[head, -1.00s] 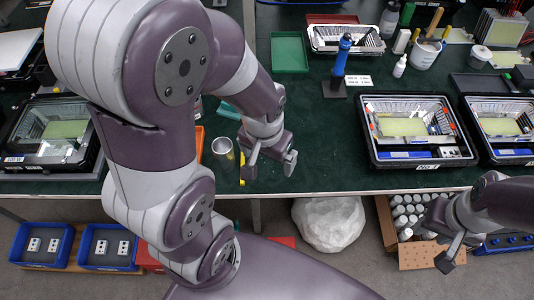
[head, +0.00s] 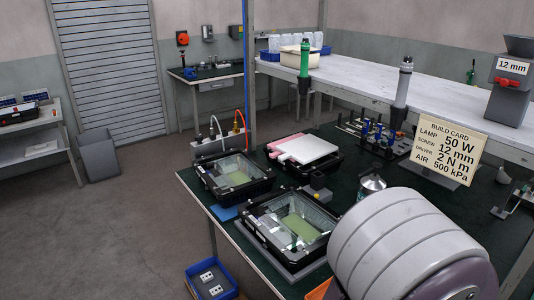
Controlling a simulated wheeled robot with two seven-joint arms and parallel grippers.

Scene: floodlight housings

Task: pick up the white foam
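A white foam slab (head: 308,149) lies on top of a black housing (head: 326,168) on the green bench, beyond the two nearer housings. Pink foam (head: 279,147) shows at the slab's left and back edges. Neither gripper is in the head view now. A large white and purple link of my own arm fills the lower right corner and hides part of the bench there.
Two open black housings with greenish panels, one at the left (head: 235,178) and one nearer (head: 291,226), stand before the foam. A build card (head: 447,148), a metal can (head: 371,186) and a driver rack (head: 375,135) stand to the right. A white shelf (head: 440,93) runs behind.

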